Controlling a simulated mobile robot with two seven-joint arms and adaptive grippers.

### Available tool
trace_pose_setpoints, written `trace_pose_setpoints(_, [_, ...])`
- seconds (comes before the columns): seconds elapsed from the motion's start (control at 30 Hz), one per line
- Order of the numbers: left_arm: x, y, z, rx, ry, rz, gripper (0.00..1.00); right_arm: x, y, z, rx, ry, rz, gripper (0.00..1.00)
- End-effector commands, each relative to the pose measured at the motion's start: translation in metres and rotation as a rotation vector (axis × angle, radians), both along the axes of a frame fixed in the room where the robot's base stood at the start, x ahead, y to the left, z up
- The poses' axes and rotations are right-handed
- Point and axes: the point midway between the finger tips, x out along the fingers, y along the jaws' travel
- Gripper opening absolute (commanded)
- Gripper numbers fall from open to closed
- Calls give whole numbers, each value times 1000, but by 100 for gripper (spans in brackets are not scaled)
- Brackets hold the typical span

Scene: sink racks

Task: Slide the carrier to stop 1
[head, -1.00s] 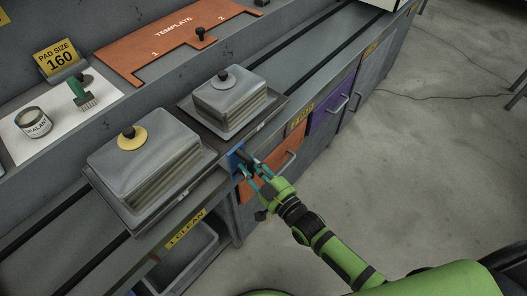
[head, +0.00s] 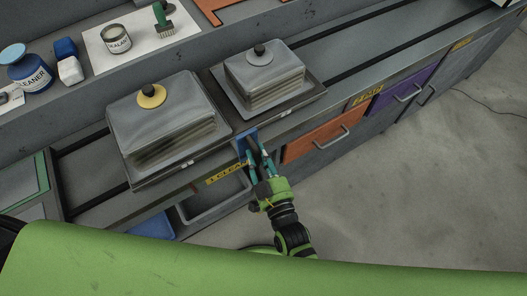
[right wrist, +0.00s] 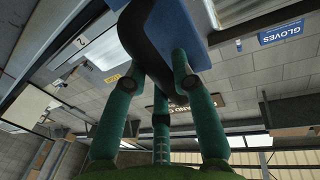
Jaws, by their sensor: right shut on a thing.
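The carrier is a pair of grey trays on the counter rails. Its left tray (head: 142,184) bears a stacked grey block with a yellow-ringed black knob (head: 151,95). Its right tray (head: 309,93) bears a smaller grey block with a black knob (head: 260,50). A blue plate (head: 246,138) with a dark handle is at the carrier's front edge, between the trays. My right gripper (head: 258,158) is shut on the handle; the right wrist view shows its fingers around the dark handle (right wrist: 148,40). The yellow "1 CLEAN" label (head: 221,174) is just left of the gripper. My left gripper is out of view.
Two dark rail slots (head: 385,45) run along the counter. An orange drawer (head: 314,142) and a purple drawer (head: 405,92) are at right. An open grey bin (head: 205,205) is below the label.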

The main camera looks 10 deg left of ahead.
Motion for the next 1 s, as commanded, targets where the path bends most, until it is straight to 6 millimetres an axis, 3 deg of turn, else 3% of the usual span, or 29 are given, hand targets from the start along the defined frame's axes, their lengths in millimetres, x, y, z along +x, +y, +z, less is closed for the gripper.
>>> trace_pose_setpoints(0.23, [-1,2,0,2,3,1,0,0,0,0,0,1,1,0])
trace_pose_setpoints(0.27, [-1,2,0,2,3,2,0,0,0,0,0,1,1,38])
trace_pose_setpoints(0.3, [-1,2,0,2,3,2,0,0,0,0,0,1,1,51])
trace_pose_setpoints(0.7, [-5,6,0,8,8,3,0,-4,-2,-1,-1,2,0,51])
trace_pose_setpoints(1.0, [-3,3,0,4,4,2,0,-53,-26,-2,-3,5,2,51])
